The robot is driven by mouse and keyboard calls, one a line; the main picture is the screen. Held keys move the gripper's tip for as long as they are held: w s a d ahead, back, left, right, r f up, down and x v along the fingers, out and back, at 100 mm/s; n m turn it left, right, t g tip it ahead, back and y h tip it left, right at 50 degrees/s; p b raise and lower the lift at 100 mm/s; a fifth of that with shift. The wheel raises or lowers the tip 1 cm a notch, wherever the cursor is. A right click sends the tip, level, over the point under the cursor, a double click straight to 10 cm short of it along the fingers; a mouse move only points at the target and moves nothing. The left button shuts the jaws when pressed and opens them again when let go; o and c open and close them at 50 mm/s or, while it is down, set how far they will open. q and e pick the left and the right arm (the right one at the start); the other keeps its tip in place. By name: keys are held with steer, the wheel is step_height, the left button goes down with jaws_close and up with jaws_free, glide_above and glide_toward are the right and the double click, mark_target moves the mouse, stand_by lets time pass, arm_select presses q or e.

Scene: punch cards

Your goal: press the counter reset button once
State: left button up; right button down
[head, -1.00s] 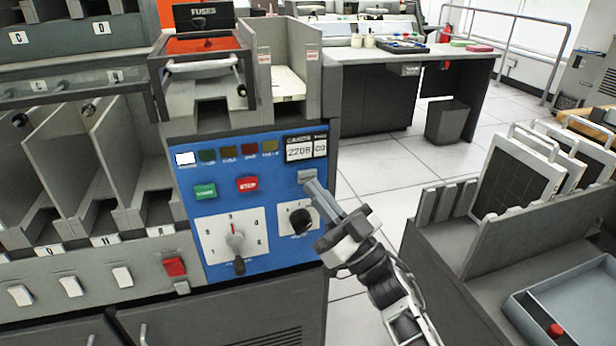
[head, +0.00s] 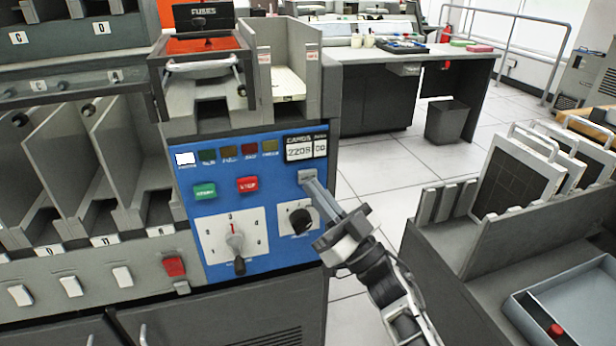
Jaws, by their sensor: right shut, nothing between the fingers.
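The blue control panel (head: 212,264) is on the front of the grey card machine. Its counter display (head: 300,151) is at the upper right of the panel and seems to read 2208 and 00, though the digits are blurry. A small grey button (head: 306,176) sits just below the display. My right gripper (head: 310,184) is shut and empty, its fingertips at the lower edge of this button. I cannot tell whether they touch it. My left gripper is not in view.
The panel also bears a green start button (head: 204,191), a red stop button (head: 248,184), a large selector knob (head: 236,241) and a smaller black knob (head: 300,219) close to my right gripper. A grey rack cart (head: 440,262) stands at the right.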

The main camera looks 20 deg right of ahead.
steer(key=shift+w, duration=0.35)
steer(key=shift+w, duration=0.5)
stand_by(0.5)
steer(key=shift+s, duration=0.2)
steer(key=shift+s+p, duration=0.45)
steer(key=shift+s, duration=0.25)
steer(key=s+p, duration=0.2)
steer(key=s, duration=0.3)
steer(key=shift+d, duration=0.1)
stand_by(0.3)
steer(key=shift+p, duration=0.3)
